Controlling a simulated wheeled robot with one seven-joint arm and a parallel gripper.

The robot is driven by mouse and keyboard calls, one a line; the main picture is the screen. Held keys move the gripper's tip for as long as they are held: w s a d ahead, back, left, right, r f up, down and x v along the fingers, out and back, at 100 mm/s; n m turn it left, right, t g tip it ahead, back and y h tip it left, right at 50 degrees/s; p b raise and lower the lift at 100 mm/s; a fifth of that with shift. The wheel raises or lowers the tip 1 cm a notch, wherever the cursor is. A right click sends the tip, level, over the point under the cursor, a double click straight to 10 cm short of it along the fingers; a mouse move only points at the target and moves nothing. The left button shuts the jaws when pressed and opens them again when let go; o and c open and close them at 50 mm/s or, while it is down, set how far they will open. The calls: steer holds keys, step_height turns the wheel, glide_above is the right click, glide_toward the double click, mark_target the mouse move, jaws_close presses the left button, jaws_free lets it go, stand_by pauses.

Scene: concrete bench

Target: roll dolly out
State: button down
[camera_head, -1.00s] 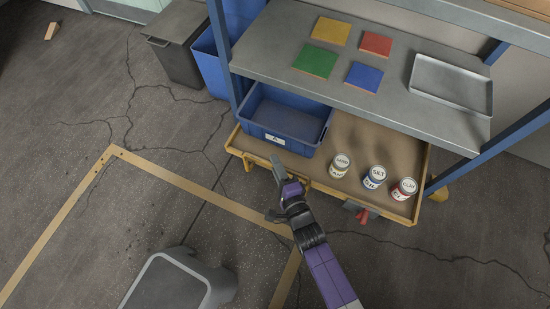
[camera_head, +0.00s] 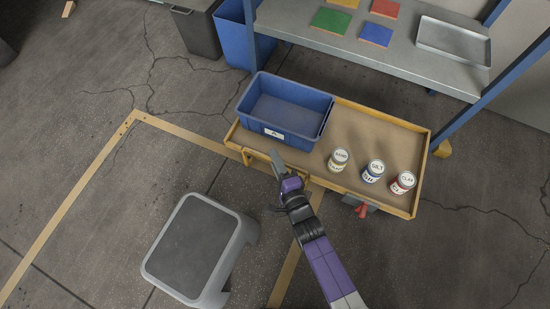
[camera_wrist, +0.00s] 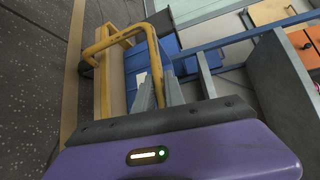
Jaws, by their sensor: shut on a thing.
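The dolly (camera_head: 390,143) is a low tan platform with a yellow frame. It sits partly out in front of the blue-posted shelf. A blue bin (camera_head: 285,106) stands on its left part. Three cans stand on its right part: sand (camera_head: 338,161), silt (camera_head: 374,171) and clay (camera_head: 403,182). My gripper (camera_head: 278,166) is at the dolly's front edge, shut on its yellow handle (camera_wrist: 152,48).
A grey step stool (camera_head: 196,247) stands on the floor at lower left. Yellow tape (camera_head: 200,143) marks a floor area that reaches under the dolly's front. The shelf (camera_head: 400,48) holds coloured tiles and a metal tray (camera_head: 452,41). Grey and blue bins stand at back left.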

steer(key=shift+s+a+f, duration=0.1)
steer(key=shift+s, duration=0.05)
steer(key=c, duration=1.4)
jaws_free()
steer(key=p+v, duration=0.3)
steer(key=v, duration=0.4)
steer(key=shift+s, duration=0.35)
steer(key=shift+d, duration=0.25)
